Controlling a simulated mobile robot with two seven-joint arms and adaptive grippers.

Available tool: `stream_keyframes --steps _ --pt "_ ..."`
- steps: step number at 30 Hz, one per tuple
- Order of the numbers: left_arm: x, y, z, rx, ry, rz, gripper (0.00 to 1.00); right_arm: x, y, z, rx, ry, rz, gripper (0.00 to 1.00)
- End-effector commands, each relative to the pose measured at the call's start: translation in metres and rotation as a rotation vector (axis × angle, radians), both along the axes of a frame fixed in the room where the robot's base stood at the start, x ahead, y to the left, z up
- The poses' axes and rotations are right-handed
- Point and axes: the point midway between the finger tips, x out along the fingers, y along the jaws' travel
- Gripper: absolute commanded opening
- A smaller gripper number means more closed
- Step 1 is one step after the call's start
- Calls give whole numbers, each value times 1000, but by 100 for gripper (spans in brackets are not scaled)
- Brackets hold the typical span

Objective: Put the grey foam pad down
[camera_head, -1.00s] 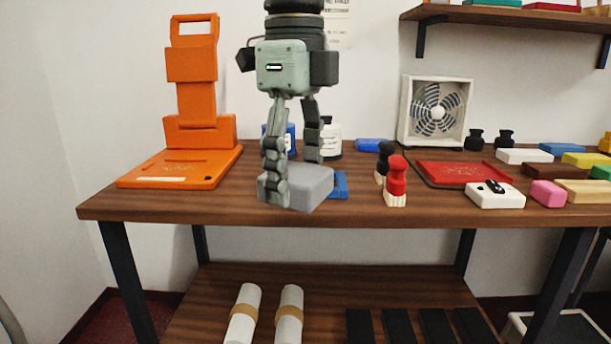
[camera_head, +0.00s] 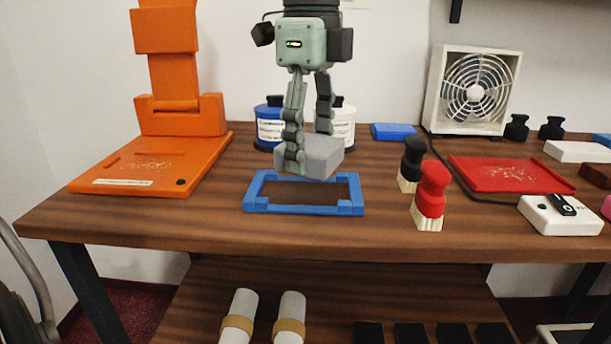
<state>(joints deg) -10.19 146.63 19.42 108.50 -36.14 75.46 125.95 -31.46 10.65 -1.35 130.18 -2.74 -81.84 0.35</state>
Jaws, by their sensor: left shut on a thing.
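My left gripper (camera_head: 309,152) comes down from the top of the view. It is shut on the grey foam pad (camera_head: 322,157), a light grey block. The pad appears held above the far part of a blue rectangular frame (camera_head: 258,208) that lies on the counter. The frame is open in the middle, with wood showing inside it. The pad hides part of the frame's back edge. My right gripper does not show.
An orange stand (camera_head: 130,172) is at left. Blue (camera_head: 270,131) and white (camera_head: 343,126) jars stand behind the gripper. Black-topped (camera_head: 412,160) and red-topped (camera_head: 432,190) brushes, a red tray (camera_head: 505,174), a white switch box (camera_head: 558,220) and a fan (camera_head: 474,92) are at right.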

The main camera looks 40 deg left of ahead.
Motion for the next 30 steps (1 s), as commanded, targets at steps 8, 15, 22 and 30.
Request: stream_keyframes --steps 8,15,22,30 --pt "48 41 -37 -4 3 2 48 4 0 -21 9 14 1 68" --pt "66 56 -52 -1 1 0 48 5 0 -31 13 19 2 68" --pt "65 56 -78 -2 5 -2 48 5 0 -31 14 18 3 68" --pt "66 56 -92 -1 0 -1 48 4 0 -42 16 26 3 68"
